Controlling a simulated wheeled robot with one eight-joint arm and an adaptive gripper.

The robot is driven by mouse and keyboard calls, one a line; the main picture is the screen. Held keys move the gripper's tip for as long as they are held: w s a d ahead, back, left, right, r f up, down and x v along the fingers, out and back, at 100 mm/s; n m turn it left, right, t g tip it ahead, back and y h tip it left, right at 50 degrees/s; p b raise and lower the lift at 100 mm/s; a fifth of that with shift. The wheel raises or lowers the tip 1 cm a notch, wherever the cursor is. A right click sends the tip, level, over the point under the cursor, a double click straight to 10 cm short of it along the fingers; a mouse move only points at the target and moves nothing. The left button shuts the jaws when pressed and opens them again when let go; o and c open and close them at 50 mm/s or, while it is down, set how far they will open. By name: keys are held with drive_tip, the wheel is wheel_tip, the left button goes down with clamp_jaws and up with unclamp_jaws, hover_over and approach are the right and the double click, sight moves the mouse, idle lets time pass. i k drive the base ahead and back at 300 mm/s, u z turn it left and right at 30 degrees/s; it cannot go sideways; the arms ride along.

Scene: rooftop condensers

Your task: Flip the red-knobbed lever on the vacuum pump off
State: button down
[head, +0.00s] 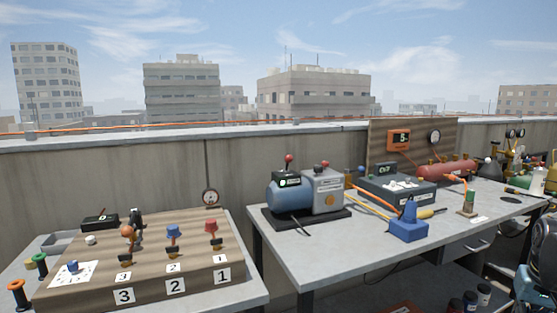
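The vacuum pump (291,199), with a blue rounded body and a grey box (324,187) on its right, stands on a dark base on the grey table in the middle. A red-knobbed lever (289,159) sticks up from the top of the blue part, above a small dark display; it looks about upright. A second, smaller red piece (326,169) shows on top of the grey box. The fingers of my gripper do not show in this view, so nothing is seen touching the pump.
A wooden board (188,258) with numbered, coloured knobs fills the left table. Right of the pump are a grey device (400,188), a blue block (408,230) and a red cylinder (445,170). A concrete parapet (150,180) runs behind. A gap separates the tables.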

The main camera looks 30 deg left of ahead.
sight(288, 158)
drive_tip(key=u, duration=1.75)
drive_tip(key=k, duration=1.35)
drive_tip(key=z, duration=0.3)
drive_tip(key=i, duration=0.85)
drive_tip(key=z, duration=0.15)
